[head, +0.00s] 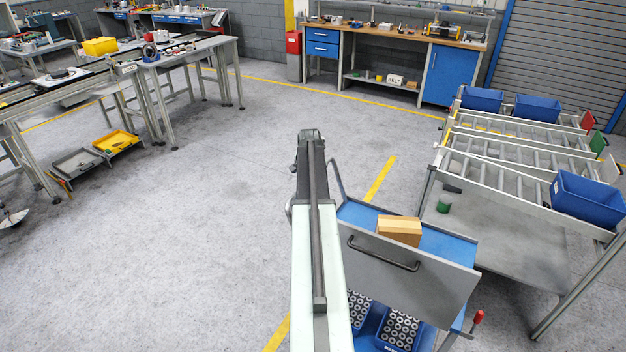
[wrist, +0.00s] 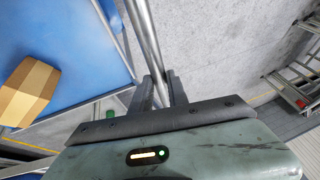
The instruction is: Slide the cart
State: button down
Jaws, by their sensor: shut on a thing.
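The cart (head: 455,247) stands at the lower middle of the head view, right of my arm, with a blue top and a grey panel with a dark handle. A cardboard box (head: 400,230) lies on its top. The box (wrist: 27,92) and blue top (wrist: 85,45) also show at the left of the wrist view. My gripper (wrist: 160,90) is shut on the cart's metal handle bar (wrist: 142,38), which runs between its fingers. In the head view the bar (head: 336,178) rises at the cart's far left corner; my arm hides the grip.
Blue bins of round metal parts (head: 400,329) sit low in the cart. A roller rack (head: 510,250) with blue bins stands close on the right. A workbench (head: 400,38) is at the back, tables (head: 185,55) at the left. The floor ahead and left is clear.

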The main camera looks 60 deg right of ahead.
jog(key=shift+s, duration=0.35)
jog(key=c, duration=1.6)
grip_release()
jog(key=shift+c, duration=0.2)
jog(key=o, duration=0.3)
jog(key=shift+o, duration=0.2)
jog(key=p+v, duration=0.7)
jog(key=shift+a+r, duration=0.15)
jog(key=shift+r, duration=0.15)
jog(key=shift+s, duration=0.1)
